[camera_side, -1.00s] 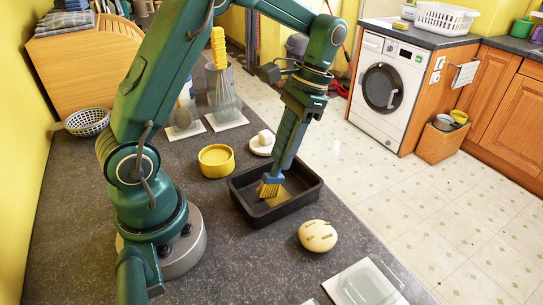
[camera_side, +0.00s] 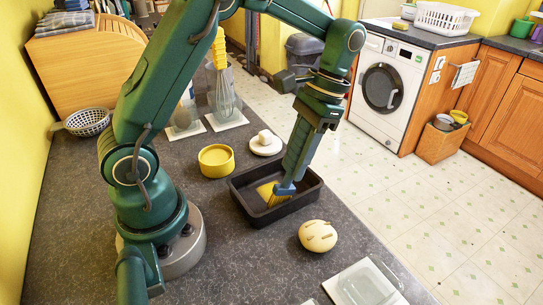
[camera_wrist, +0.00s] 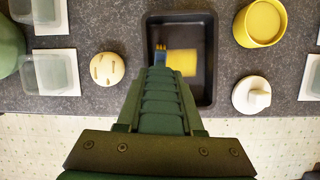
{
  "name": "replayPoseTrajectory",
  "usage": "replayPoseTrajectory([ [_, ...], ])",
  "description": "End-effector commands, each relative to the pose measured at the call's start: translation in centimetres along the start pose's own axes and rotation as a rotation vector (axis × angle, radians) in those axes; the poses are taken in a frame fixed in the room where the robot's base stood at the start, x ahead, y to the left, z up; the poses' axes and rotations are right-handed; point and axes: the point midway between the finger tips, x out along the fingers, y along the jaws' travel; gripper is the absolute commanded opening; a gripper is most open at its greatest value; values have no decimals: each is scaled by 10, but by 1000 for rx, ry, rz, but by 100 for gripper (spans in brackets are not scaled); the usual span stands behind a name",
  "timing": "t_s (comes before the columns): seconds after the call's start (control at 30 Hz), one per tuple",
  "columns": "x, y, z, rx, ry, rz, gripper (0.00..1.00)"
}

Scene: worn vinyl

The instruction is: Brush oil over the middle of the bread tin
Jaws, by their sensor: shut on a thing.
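The bread tin (camera_side: 240,204) is a dark rectangular pan on the grey worktop; it also shows in the wrist view (camera_wrist: 207,90). A yellow patch (camera_side: 265,190) lies on its floor around the middle, clearer in the wrist view (camera_wrist: 183,62). My gripper (camera_side: 290,179) is shut on a brush with a blue ferrule (camera_side: 284,189) and yellow bristles (camera_side: 275,199). The brush is tilted inside the tin, beside the patch; its bristles (camera_wrist: 160,47) appear low over the floor, but contact cannot be told. My gripper hides the brush's upper part. A round yellow dish (camera_side: 216,160) stands behind the tin.
A scored dough ball (camera_side: 318,236) sits close in front of the tin. A white dish with a rounded white piece (camera_side: 265,142) stands behind it. A clear container (camera_side: 366,286) is at the front edge; a whisk (camera_side: 224,95) stands in a clear holder at the back.

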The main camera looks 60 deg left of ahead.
Motion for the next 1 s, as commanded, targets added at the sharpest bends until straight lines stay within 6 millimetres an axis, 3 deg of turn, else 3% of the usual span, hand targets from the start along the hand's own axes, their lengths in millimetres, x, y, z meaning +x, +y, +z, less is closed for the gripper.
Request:
replayPoseTrajectory([
  [0.6, -16, -8, -46, 0, 1, -1, 0],
  [1.0, -19, -9, -50, 0, 0, -1, 0],
])
